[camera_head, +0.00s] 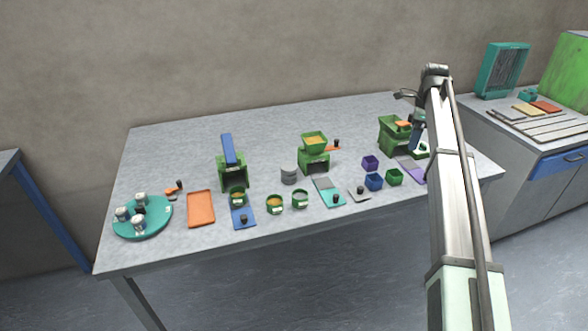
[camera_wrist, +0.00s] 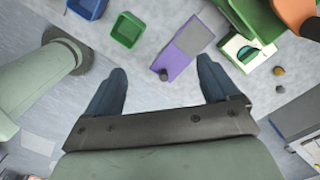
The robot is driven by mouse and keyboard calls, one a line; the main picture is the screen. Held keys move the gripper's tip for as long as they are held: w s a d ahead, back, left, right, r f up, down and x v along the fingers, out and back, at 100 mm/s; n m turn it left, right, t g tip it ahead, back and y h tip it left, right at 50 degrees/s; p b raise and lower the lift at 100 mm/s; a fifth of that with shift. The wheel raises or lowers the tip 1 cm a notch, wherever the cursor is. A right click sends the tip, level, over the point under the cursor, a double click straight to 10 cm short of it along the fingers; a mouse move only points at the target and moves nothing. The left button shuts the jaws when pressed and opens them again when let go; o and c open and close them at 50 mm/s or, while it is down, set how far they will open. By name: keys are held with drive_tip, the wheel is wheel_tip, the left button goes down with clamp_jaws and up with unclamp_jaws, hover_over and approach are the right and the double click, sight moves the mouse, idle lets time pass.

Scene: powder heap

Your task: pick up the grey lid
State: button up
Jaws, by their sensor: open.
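The grey lid (camera_head: 356,195) appears to be the small flat grey piece with a black knob, lying near the front edge of the table in the head view. I cannot make it out in the wrist view. My gripper (camera_head: 418,138) is well to the right of it in the head view, above the table's right part. In the wrist view my gripper (camera_wrist: 162,66) has its two dark fingers wide apart with nothing held between them. A purple and grey plate with a dark knob (camera_wrist: 178,58) lies below, beyond the fingertips.
A blue bin (camera_head: 374,182), a purple bin (camera_head: 370,163) and a green bin (camera_head: 394,178) stand right of the lid. A teal plate (camera_head: 326,195) lies left of it. Green machines (camera_head: 316,162) stand behind. The table's back left (camera_head: 180,135) is clear.

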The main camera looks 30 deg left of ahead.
drive_tip(key=s+a+r+n, duration=0.1)
drive_tip(key=s+a, duration=0.4)
drive_tip(key=a, duration=0.6)
drive_tip(key=s+a+r+n, duration=0.15)
drive_tip(key=s+a, duration=0.35)
drive_tip(key=a, duration=0.5)
approach(289, 166)
drive_tip(key=shift+n+h, duration=0.3)
drive_tip(key=shift+n, duration=0.05)
drive_tip(key=f, duration=0.8)
drive_tip(key=shift+s+a+f, duration=0.15)
drive_tip(key=shift+a+f, duration=0.15)
drive_tip(key=shift+a, duration=0.05)
drive_tip(key=shift+c, duration=0.2)
drive_tip(key=c, duration=1.1)
